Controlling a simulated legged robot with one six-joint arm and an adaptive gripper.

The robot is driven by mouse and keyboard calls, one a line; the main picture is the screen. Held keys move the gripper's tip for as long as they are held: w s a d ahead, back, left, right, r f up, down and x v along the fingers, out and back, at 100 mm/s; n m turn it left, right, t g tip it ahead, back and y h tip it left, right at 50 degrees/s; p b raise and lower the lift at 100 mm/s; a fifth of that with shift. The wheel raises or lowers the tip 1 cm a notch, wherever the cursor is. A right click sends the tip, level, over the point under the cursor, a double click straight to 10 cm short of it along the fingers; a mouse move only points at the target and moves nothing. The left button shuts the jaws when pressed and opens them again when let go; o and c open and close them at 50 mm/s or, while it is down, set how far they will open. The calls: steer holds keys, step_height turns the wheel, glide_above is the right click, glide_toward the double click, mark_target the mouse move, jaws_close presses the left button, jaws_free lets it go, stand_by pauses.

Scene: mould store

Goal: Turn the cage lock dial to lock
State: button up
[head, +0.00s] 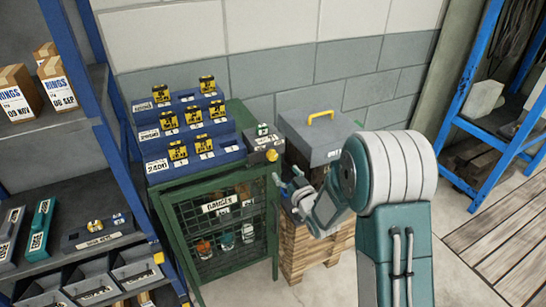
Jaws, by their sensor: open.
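The green cage (176,236) stands against the wall, with a mesh front and a white label (216,204). Several small orange and white items show behind the mesh. On its top right corner sits a grey box (258,142) with a small round yellow part (271,155) on its front, which looks like the lock dial. Its marks are too small to read, so I cannot tell its setting. My gripper (285,184) is open and empty, just right of the cage front and a little below the yellow part, apart from it.
Blue stepped racks with yellow tagged blocks (181,153) fill the cage top. A blue shelf (45,130) stands close on the left. Floor is clear at the lower right.

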mark_target(275, 157)
steer(key=x, duration=0.9)
steer(key=shift+s, duration=0.1)
steer(key=shift+r, duration=0.1)
jaws_close()
steer(key=shift+d, duration=0.1)
